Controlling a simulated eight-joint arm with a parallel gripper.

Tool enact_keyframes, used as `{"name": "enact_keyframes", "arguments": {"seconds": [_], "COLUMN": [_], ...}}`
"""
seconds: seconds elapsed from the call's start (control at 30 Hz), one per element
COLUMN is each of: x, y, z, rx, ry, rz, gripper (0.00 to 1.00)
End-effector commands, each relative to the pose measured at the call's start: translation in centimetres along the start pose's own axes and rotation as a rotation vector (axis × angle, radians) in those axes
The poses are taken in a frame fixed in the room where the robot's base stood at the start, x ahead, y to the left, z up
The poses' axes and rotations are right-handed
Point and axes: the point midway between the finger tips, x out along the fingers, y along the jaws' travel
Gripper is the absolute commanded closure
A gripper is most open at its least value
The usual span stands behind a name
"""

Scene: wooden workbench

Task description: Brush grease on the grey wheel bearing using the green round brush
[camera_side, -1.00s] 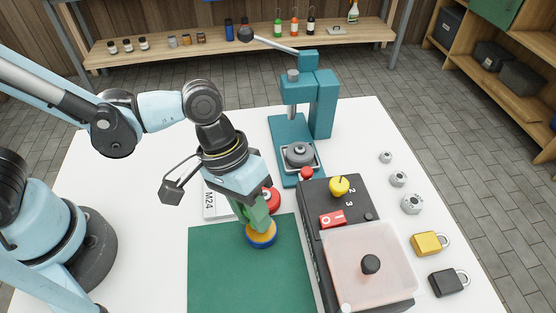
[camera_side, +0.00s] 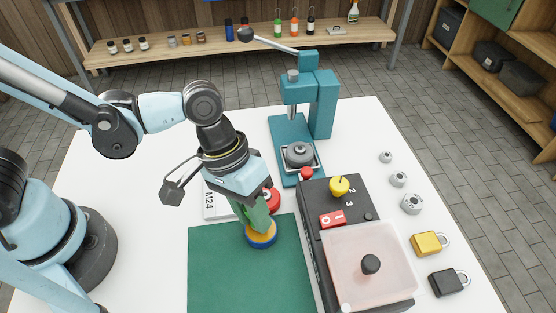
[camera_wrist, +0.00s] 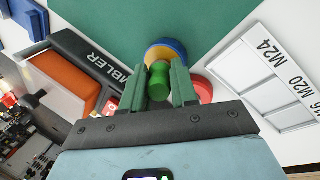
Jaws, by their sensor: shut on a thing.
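My gripper (camera_side: 255,222) points down near the back edge of the green mat (camera_side: 225,265). Its green fingers are shut on the green round brush (camera_wrist: 159,80), whose rounded green end shows between them in the wrist view. Just below the fingers is a round yellow and blue piece (camera_side: 261,238), also in the wrist view (camera_wrist: 165,48). I cannot tell whether it is the brush's head or a separate tin. A grey round part, seemingly the wheel bearing (camera_side: 299,154), lies on the teal press base, behind and right of my gripper.
A red round object (camera_side: 271,200) sits close behind my fingers, beside the white M24 tray (camera_side: 210,199). The black tumbler machine (camera_side: 312,243) stands to the right. The teal press column (camera_side: 323,105) rises beyond the bearing. Nuts and padlocks (camera_side: 426,243) line the right edge.

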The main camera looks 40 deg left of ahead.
Motion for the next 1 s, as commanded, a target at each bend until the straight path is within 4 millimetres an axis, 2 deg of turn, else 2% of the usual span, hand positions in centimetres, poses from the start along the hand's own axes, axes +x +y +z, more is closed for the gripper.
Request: {"name": "enact_keyframes", "arguments": {"seconds": [0.17, 1.0], "x": [-0.4, -6.1], "y": [0.0, 2.1], "z": [0.0, 0.2], "rx": [0.000, 0.000], "ry": [0.001, 0.000], "rz": [-0.004, -0.002], "gripper": [1.00, 1.00]}}
